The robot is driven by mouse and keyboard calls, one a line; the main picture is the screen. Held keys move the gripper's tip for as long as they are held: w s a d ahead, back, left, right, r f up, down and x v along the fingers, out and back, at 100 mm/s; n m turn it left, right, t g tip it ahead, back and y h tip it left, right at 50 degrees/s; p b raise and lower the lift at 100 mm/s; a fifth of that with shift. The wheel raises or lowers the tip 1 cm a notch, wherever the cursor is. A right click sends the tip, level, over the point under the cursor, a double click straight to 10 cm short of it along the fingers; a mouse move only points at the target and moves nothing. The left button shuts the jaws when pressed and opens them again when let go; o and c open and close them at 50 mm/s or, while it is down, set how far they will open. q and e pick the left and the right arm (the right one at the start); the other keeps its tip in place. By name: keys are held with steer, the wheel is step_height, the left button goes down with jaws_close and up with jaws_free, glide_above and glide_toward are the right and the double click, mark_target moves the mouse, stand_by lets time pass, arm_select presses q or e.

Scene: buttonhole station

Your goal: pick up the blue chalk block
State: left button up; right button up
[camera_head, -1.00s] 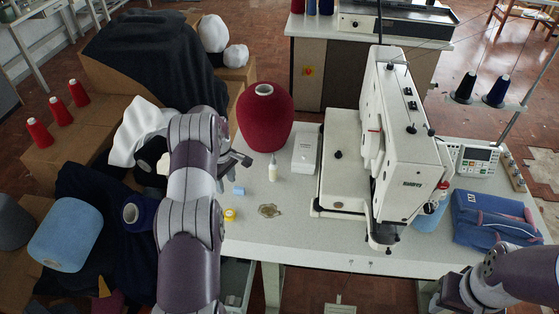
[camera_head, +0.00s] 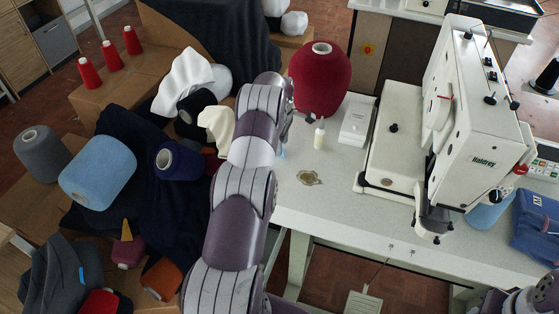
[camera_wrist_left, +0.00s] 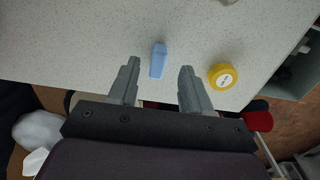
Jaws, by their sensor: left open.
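The blue chalk block (camera_wrist_left: 158,60) lies on the speckled white table in the left wrist view. In the head view only a small part of the block (camera_head: 281,152) shows beside my left arm, which hides the rest. My left gripper (camera_wrist_left: 160,72) is open, with one finger on each side of the block in the picture. The block appears between and slightly beyond the fingertips, with space on both sides. I cannot tell how high the gripper is above it. The left gripper's end also shows in the head view (camera_head: 302,118). Only part of my right arm shows at the bottom right.
A round yellow item (camera_wrist_left: 222,76) lies close to the right finger. A small bottle (camera_head: 319,134), a white box (camera_head: 357,120), a dark red yarn cone (camera_head: 320,80) and a brownish patch (camera_head: 308,178) are nearby. The sewing machine (camera_head: 470,120) stands right. The front table is clear.

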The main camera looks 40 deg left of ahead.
arm_select(q)
steer(key=shift+f+p, duration=0.3)
steer(key=shift+f, duration=0.55)
steer(key=shift+w+f, duration=0.25)
steer(key=shift+f, duration=0.05)
steer(key=shift+s+r, duration=0.15)
jaws_close()
